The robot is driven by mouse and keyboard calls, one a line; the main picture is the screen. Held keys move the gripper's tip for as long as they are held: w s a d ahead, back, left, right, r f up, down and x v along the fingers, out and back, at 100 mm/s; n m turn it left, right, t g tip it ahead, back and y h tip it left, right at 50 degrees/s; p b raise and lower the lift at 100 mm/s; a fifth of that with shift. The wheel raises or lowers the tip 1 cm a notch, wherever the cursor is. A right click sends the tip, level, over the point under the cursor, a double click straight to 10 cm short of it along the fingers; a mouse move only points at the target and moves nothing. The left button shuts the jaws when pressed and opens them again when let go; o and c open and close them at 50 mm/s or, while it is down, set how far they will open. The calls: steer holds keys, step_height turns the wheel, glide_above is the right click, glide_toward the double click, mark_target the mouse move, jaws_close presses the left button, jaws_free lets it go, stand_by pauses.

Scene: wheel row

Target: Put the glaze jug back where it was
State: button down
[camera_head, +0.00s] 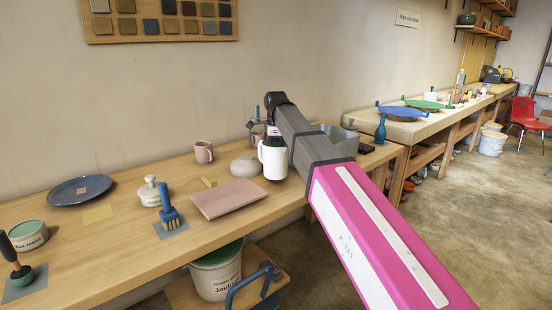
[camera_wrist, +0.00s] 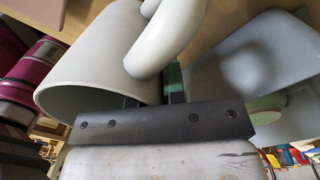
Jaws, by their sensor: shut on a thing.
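The white glaze jug (camera_head: 272,160) is at the right part of the near workbench in the head view, partly covered by my grey arm link. In the wrist view its pale body (camera_wrist: 95,60) and open mouth lie at the left, with the thick curved handle (camera_wrist: 172,38) above my gripper (camera_wrist: 158,97). My gripper is shut on the jug at the handle side; the fingertips are mostly hidden. I cannot tell whether the jug's base touches the bench.
The workbench (camera_head: 130,235) holds a pink slab (camera_head: 228,198), a round grey pot (camera_head: 245,166), a pink mug (camera_head: 203,152), a lidded white jar (camera_head: 149,192), a blue brush (camera_head: 171,212) and a blue plate (camera_head: 80,190). A small yellow square (camera_head: 98,214) lies on bare wood.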

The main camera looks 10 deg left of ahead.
steer(key=shift+f, duration=1.85)
steer(key=shift+f, duration=0.1)
steer(key=c, duration=1.2)
jaws_free()
steer(key=r, duration=1.2)
steer(key=shift+w+r, duration=0.1)
steer(key=shift+w, duration=0.15)
